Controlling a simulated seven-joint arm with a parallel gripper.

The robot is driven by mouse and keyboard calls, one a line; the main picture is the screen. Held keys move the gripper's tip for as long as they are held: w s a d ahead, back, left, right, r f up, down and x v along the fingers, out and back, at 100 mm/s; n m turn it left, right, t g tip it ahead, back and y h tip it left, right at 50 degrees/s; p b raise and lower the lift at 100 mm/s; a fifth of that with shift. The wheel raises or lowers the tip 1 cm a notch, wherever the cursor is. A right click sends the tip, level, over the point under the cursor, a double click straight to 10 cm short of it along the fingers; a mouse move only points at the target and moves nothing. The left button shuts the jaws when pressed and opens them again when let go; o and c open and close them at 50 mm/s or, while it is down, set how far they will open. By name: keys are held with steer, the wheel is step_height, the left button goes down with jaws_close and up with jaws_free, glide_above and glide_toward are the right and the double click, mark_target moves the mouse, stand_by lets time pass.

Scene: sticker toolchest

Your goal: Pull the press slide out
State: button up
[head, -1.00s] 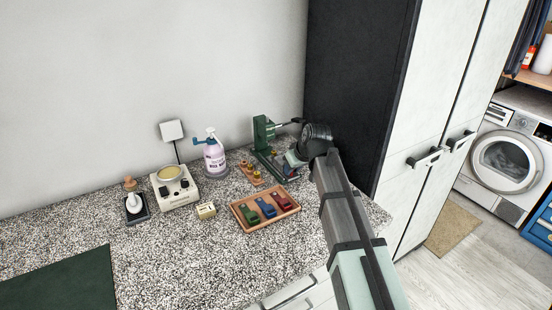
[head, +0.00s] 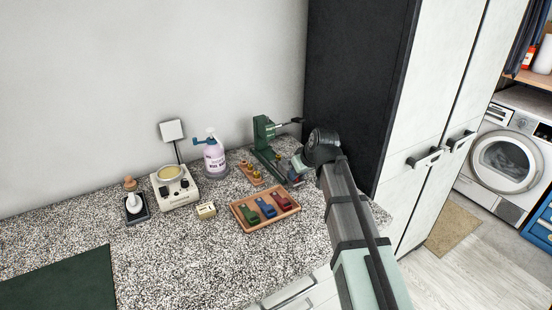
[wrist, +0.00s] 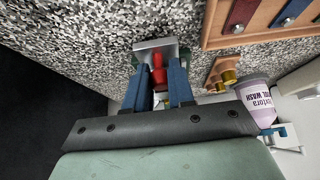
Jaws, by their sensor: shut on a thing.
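The green press (head: 264,133) stands at the back right of the counter, by the dark cabinet side. Its low base runs forward toward my gripper (head: 297,163). In the wrist view, my gripper (wrist: 160,78) has its two blue fingers on either side of a red grip (wrist: 158,74), shut on it. The red grip sits in front of a grey metal plate (wrist: 150,45), which looks like the end of the press slide. My wrist and fingers hide part of the slide in the head view, and how far out it is cannot be told.
A wooden tray (head: 241,216) with green, blue and red pieces lies close in front of the press. A small rack with brass pieces (head: 249,172) and a wash bottle (head: 214,158) stand to its left. The tall cabinet (head: 352,85) is close on the right.

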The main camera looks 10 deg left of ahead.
steer(key=shift+s+d, duration=1.8)
steer(key=o, duration=0.7)
steer(key=shift+r, duration=0.15)
steer(key=shift+r, duration=2.9)
